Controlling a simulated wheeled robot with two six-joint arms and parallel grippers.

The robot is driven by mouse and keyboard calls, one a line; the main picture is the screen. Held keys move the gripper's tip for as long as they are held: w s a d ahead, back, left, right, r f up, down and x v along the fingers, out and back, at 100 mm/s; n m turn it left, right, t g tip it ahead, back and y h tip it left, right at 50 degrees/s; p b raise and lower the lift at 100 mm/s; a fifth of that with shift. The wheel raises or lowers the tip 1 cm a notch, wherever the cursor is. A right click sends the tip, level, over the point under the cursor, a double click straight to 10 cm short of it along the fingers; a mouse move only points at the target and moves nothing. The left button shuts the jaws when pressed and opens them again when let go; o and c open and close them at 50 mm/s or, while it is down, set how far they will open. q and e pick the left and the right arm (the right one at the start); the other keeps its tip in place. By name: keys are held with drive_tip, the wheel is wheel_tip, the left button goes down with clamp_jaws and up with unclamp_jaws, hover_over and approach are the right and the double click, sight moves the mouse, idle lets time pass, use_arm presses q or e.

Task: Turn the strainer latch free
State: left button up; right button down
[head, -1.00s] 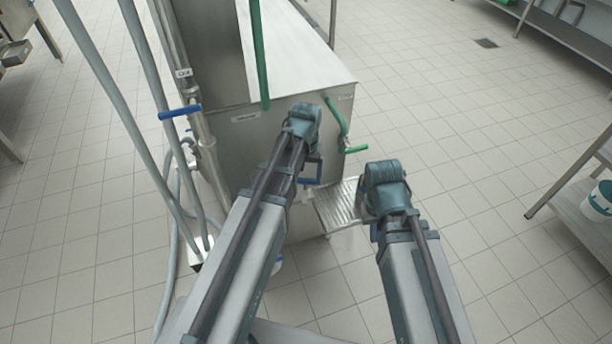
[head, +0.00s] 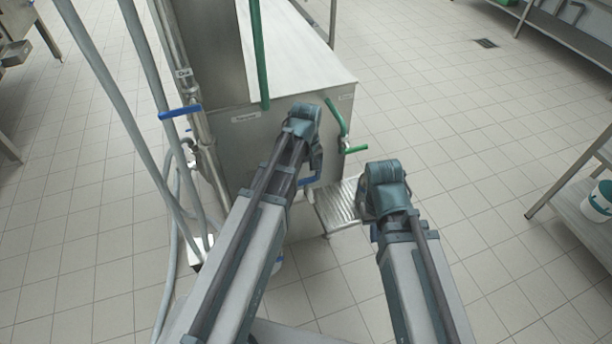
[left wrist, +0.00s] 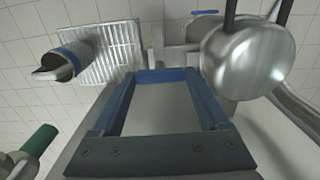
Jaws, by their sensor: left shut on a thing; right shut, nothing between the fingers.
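My left gripper (head: 308,160) is at the near end of the steel machine, seen mostly from behind in the head view. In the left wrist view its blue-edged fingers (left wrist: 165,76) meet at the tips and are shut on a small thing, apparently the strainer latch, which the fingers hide. A rounded steel body (left wrist: 250,60) is just right of the fingertips. A blue handle (left wrist: 205,13) shows beyond them. My right gripper (head: 384,190) is beside the drip tray, shut and empty; its fingertips are hidden in the head view.
The slotted drip tray (head: 338,206) sits below the machine (head: 240,140). A metal cup-like thing with a blue band (left wrist: 65,62) is at the tray's left in the wrist view. A green lever (head: 340,130) and a blue pipe handle (head: 180,112) stick out nearby.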

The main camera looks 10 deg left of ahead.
sight(306, 179)
use_arm(q)
drive_tip(key=o, duration=1.2)
drive_tip(key=shift+o, duration=0.2)
drive_tip(key=shift+r, duration=0.1)
wheel_tip(306, 179, up, 14)
drive_tip(key=p, duration=1.3)
drive_tip(key=shift+p, duration=0.4)
drive_tip(key=shift+f, duration=0.2)
